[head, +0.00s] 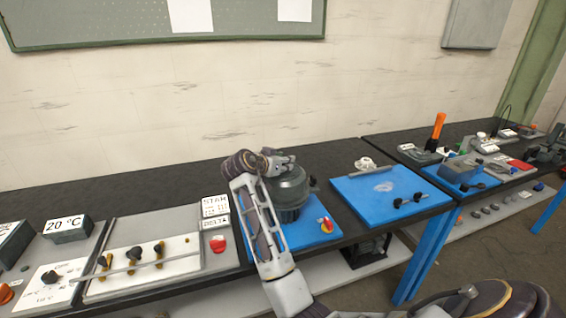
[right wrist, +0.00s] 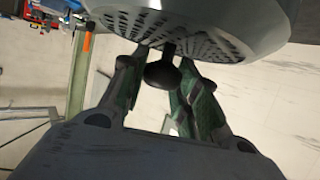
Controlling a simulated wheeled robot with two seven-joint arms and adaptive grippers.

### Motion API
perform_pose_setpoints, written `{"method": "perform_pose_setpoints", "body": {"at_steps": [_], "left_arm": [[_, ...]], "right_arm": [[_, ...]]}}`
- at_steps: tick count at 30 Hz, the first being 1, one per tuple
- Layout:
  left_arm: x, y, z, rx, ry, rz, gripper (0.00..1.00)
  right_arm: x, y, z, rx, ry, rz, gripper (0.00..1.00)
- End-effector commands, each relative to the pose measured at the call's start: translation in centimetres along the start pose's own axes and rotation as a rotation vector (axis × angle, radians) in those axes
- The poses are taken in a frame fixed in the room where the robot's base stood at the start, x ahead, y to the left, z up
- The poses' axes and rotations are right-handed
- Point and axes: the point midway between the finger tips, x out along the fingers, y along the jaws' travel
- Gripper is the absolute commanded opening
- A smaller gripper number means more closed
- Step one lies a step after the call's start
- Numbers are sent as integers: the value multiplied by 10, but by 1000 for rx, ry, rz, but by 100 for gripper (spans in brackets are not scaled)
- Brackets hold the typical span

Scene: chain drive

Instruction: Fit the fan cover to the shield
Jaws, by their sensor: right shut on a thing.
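The grey perforated fan cover (right wrist: 215,25) fills the top of the right wrist view, with a black knob (right wrist: 162,72) at its middle. My right gripper (right wrist: 165,88) is shut on this knob. In the head view my right gripper (head: 276,160) is at the top of a dark grey-green round body (head: 291,190) on the left blue mat. I cannot tell where the cover ends and the shield begins there, or whether they touch. The arm hides the body's left side. My left gripper is out of view.
A red and yellow switch (head: 326,225) sits on the left blue mat. A panel with a rail and knobs (head: 150,262) lies left. The black bench behind is clear.

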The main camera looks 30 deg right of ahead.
Motion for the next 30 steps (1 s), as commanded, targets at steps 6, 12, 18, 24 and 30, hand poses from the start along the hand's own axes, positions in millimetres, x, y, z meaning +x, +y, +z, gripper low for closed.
{"method": "perform_pose_setpoints", "body": {"at_steps": [6,12,18,24,30], "left_arm": [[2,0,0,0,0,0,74],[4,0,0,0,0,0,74],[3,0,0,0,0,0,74],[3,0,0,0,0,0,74],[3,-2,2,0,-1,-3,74]], "right_arm": [[1,0,2,1,2,-1,0],[2,0,4,1,2,-1,33],[2,0,4,1,1,-1,56],[2,0,5,0,1,0,56],[2,0,4,0,-1,0,56]]}}
